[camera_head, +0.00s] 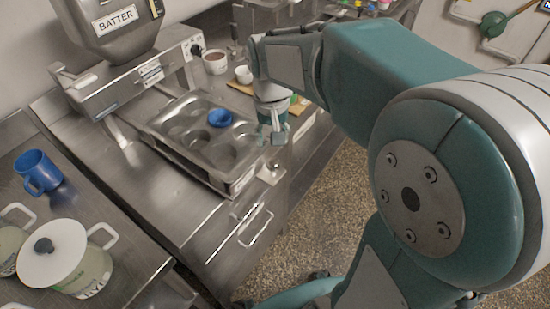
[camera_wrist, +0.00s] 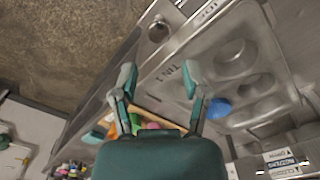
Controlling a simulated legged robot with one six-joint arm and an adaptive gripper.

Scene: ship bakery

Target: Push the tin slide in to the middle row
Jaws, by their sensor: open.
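The tin slide (camera_head: 206,149) is a metal tray with several round wells, set in the steel counter below the batter hopper. My gripper (camera_head: 272,136) is open and empty, at the right end of the slide. In the wrist view my gripper (camera_wrist: 160,78) has its fingers spread over this edge; I cannot tell whether they touch it.
The batter hopper (camera_head: 115,24) stands over the far left. A blue mug (camera_head: 38,171) and a lidded white pot (camera_head: 67,256) stand on the left counter. A drawer handle (camera_head: 254,225) projects at the counter front. Open floor lies right.

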